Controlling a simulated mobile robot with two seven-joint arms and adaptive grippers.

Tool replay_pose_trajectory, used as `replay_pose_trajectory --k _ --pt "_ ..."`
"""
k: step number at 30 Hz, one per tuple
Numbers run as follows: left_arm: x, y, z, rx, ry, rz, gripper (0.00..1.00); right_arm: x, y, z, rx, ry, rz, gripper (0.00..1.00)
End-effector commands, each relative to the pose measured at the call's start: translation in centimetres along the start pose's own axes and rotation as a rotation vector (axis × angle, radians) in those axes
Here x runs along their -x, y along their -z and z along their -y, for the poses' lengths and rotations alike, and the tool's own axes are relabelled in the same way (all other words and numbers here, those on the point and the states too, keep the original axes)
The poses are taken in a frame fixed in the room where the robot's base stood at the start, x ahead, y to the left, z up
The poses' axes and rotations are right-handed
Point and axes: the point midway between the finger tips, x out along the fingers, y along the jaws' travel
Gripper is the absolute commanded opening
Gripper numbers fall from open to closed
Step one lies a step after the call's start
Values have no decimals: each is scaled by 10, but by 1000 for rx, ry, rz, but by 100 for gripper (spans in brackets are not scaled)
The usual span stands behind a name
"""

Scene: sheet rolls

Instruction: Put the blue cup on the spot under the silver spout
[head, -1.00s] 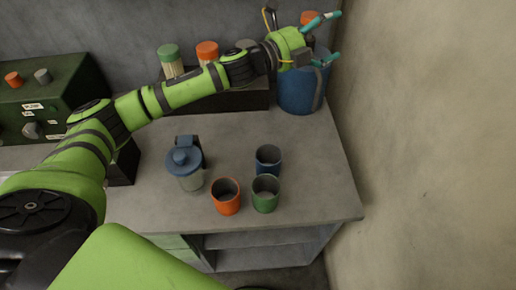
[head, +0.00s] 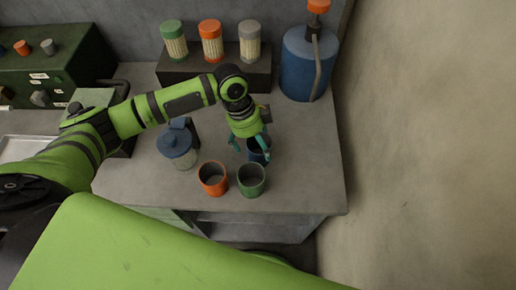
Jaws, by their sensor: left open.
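The blue cup (head: 256,156) stands on the grey counter behind the green cup, partly covered by my left gripper. My left gripper (head: 251,148) is open and points down over the cup. One teal finger is to the left of the cup and the other is at its right side; I cannot tell whether they touch it. The green machine (head: 58,65) with knobs stands at the back left. The silver spout and the spot under it cannot be made out. My right gripper is out of view.
An orange cup (head: 213,178) and a green cup (head: 252,180) stand close in front of the blue cup. A blue-lidded jar (head: 178,150) is to the left. Several capped canisters stand on a dark box (head: 190,80) behind. A blue tank (head: 305,70) is at the back right.

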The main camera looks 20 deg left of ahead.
Motion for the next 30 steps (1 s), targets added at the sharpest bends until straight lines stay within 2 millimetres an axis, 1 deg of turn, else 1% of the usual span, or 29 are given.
replay_pose_trajectory --k 1,4,6,9,12,17,18,20,21,22,28,29,30 --pt "-5 2 0 0 -3 0 91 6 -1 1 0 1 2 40" --pt "-20 3 1 1 -2 0 91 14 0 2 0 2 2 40" --pt "-32 2 2 2 -1 0 91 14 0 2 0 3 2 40" --pt "-42 2 2 1 2 1 91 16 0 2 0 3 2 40" --pt "-46 1 2 -1 3 2 91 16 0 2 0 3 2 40" --pt "-46 1 2 -1 4 2 91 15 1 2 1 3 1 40" --pt "-46 1 2 -1 4 2 83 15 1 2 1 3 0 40" --pt "-46 1 2 -1 4 2 59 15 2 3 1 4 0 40" --pt "-46 1 2 -1 4 2 43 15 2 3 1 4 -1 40" --pt "-46 1 2 -1 4 2 34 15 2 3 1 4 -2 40" --pt "-46 1 2 -1 3 1 33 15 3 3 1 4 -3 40" --pt "-46 1 2 -1 3 1 27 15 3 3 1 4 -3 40" --pt "-46 1 2 -1 3 1 27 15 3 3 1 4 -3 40"
